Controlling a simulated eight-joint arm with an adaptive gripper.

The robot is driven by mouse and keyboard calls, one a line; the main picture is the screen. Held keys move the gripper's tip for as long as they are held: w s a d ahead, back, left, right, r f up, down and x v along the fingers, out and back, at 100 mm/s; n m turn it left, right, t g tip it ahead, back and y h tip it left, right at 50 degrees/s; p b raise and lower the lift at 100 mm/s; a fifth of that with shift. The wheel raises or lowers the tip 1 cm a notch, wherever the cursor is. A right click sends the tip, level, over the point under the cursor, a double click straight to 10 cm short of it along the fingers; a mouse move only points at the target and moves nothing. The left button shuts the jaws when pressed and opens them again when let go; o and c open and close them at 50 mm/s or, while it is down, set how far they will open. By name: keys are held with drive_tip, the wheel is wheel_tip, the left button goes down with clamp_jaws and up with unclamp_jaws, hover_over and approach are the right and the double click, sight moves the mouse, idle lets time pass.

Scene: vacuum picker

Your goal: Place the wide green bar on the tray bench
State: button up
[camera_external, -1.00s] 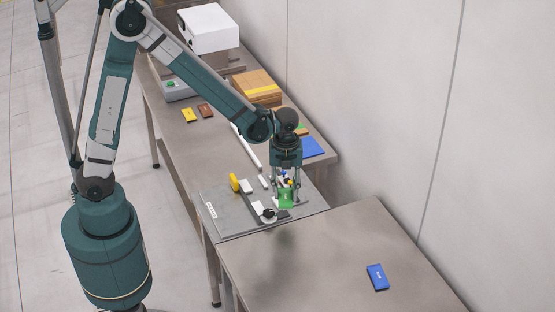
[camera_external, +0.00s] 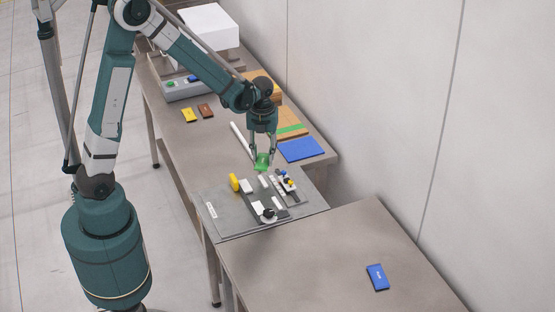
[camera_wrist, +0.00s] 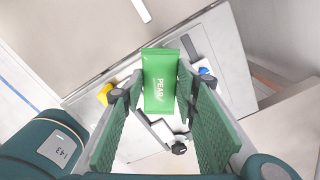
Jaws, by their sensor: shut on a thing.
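The wide green bar (camera_external: 262,161) is held between the fingers of my gripper (camera_external: 261,155), up in the air over the back edge of the grey plate. In the wrist view the bar (camera_wrist: 160,80) shows its flat face with "PEAR" lettering, between my two green-padded fingers (camera_wrist: 160,100). The tray bench is not clearly identifiable; a metal bench (camera_external: 310,255) stands at the front, with a blue bar (camera_external: 377,277) lying on it. A longer bench (camera_external: 185,145) runs behind it.
The grey plate (camera_external: 225,222) carries a fixture with a yellow part (camera_external: 234,182), white blocks and a black knob (camera_external: 269,214). Behind are a blue sheet (camera_external: 300,149), cardboard boxes (camera_external: 291,122), a white box (camera_external: 208,27), and yellow (camera_external: 189,115) and brown bars (camera_external: 206,110). A wall bounds the right.

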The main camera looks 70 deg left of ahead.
drive_tip(key=m, duration=0.2)
hover_over(232, 158)
drive_tip(key=shift+f, duration=0.3)
drive_tip(key=shift+f, duration=0.15)
drive_tip(key=shift+f, duration=3)
drive_tip(key=shift+f+b, duration=0.45)
drive_tip(key=shift+f, duration=1.4)
drive_tip(key=shift+f, duration=0.2)
drive_tip(key=o, duration=0.9)
drive_tip(key=shift+r, duration=0.25)
drive_tip(key=shift+r+p, duration=0.65)
drive_tip(key=shift+r, duration=5.3)
